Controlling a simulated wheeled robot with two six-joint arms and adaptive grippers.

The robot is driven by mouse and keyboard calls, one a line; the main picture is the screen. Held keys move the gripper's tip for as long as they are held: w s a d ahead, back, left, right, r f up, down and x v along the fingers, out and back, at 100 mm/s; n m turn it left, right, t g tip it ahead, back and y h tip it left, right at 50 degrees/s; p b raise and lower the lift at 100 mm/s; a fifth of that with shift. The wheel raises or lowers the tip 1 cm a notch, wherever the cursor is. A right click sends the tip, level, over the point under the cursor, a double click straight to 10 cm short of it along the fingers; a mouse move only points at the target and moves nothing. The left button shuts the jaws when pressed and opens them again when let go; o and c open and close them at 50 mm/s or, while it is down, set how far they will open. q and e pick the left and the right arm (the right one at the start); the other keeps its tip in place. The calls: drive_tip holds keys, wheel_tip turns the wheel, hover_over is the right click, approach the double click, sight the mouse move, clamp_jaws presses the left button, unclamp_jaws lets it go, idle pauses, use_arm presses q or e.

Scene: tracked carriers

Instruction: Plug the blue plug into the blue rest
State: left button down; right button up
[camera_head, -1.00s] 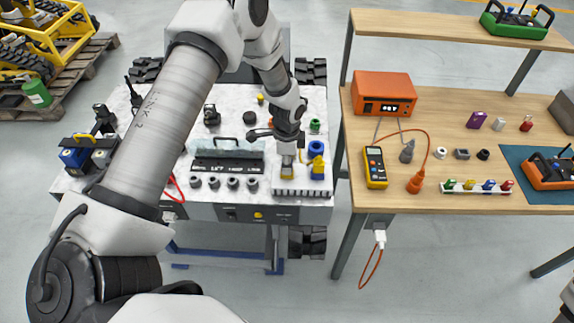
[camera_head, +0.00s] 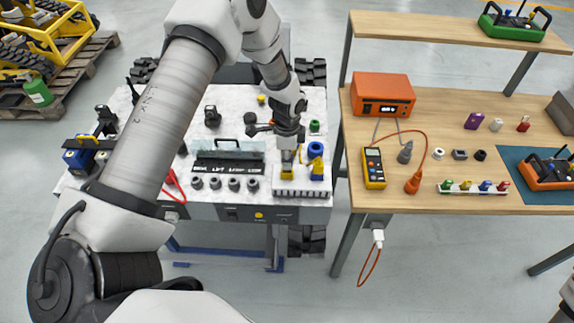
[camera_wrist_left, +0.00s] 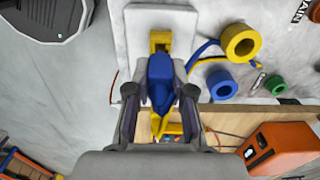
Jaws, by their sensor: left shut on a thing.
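My left gripper (camera_head: 288,164) points down at the right front of the white-topped bench. In the left wrist view its two fingers (camera_wrist_left: 160,98) are shut on the blue plug (camera_wrist_left: 160,82). A yellow piece (camera_wrist_left: 160,42) shows at the plug's far end, against a pale panel; it also shows under the gripper in the head view (camera_head: 287,174). I cannot tell whether plug and yellow piece touch. Which is the blue rest is unclear. My right gripper is out of view.
A yellow ring (camera_wrist_left: 240,42) and a green ring (camera_wrist_left: 276,85) stand near the plug. A black labelled panel (camera_head: 228,160) lies left of the gripper. The wooden table (camera_head: 440,150), with an orange box (camera_head: 384,93), stands close on the right.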

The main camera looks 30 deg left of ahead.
use_arm(q)
drive_tip(key=shift+r+p, duration=1.4)
drive_tip(key=shift+r, duration=0.45)
drive_tip(key=shift+f, duration=0.15)
